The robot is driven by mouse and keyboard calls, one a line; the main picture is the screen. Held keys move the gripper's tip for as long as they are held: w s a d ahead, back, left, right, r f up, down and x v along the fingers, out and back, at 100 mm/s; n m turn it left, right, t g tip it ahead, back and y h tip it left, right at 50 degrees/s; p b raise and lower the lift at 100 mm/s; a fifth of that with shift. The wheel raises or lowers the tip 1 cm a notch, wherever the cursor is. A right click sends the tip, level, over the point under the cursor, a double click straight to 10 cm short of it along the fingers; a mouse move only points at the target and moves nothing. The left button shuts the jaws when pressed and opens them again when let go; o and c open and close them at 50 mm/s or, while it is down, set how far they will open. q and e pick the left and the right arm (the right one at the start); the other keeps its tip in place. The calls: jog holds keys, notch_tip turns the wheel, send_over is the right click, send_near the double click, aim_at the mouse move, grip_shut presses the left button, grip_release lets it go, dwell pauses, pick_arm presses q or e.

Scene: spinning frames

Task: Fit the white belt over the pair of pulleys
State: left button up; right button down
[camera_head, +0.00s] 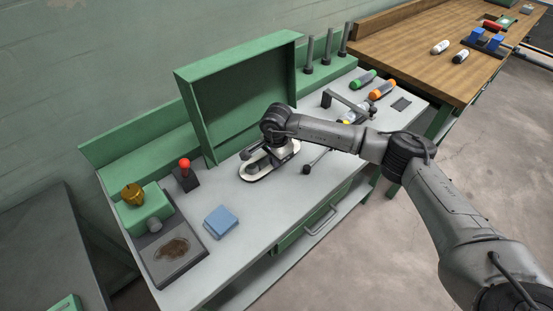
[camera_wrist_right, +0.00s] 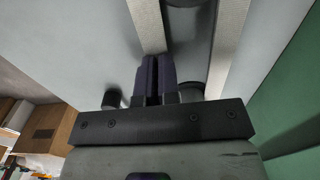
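The white belt (camera_head: 249,176) is a long pale loop at a base plate with dark grey pulleys, near the middle of the grey bench top. My right gripper (camera_wrist_right: 154,62) points down over the loop. Its dark fingers are close together at the end of the left strand, which seems pinched between them. The fingers hide that part, and my wrist hides the far end in the head view. Whether the belt sits around both pulleys is unclear. My left gripper is not visible.
A green open frame (camera_head: 238,95) stands behind the belt. A red-knobbed lever (camera_head: 185,172), a blue block (camera_head: 220,221) and a green-and-brass device (camera_head: 148,207) are at left. Bottles (camera_head: 382,90) and a grey handle-like fixture (camera_head: 348,101) are at right. The front middle is clear.

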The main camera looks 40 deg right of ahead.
jog(key=shift+f, duration=0.1)
jog(key=c, duration=1.3)
grip_release()
jog(key=shift+o, duration=0.2)
notch_tip(320, 180, up, 14)
jog(key=p, duration=0.2)
jog(key=shift+a+f, duration=0.1)
